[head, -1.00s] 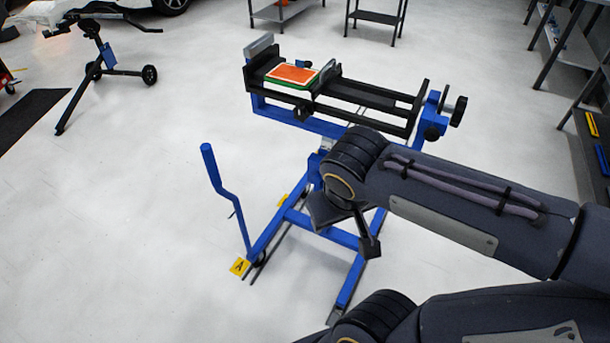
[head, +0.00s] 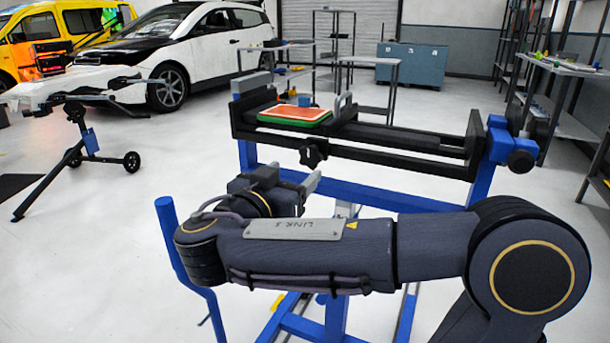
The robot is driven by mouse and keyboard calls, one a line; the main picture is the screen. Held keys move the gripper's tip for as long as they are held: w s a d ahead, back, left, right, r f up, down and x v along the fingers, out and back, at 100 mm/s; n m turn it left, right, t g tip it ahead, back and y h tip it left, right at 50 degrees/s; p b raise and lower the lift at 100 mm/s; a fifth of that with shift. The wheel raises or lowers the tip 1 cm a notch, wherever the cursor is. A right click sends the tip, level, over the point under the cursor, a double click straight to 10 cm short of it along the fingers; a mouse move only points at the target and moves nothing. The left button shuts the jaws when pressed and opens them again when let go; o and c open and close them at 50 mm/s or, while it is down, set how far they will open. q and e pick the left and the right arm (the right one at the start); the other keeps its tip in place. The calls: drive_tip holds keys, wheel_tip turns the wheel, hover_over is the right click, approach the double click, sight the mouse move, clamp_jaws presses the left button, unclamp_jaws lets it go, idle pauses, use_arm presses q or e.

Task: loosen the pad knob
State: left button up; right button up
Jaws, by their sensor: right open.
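A black star-shaped knob (head: 313,153) sits on the front side of the blue stand's black top frame (head: 400,152), below the orange and green pad (head: 294,115). Another round black knob (head: 521,160) is at the frame's right end. My right gripper (head: 292,174) is open and empty, just below and left of the star knob in the picture, apart from it. Its arm crosses in front of the stand and hides part of its legs. My left gripper is not in view.
A blue upright handle (head: 167,218) stands left of my right arm. A black wheeled stand (head: 90,145) is at the far left, and a white and black car (head: 190,50) is behind. Shelves (head: 562,75) line the right side.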

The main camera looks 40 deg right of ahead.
sight(309, 160)
drive_tip(key=x, duration=0.6)
drive_tip(key=shift+b, duration=0.35)
drive_tip(key=c, duration=1)
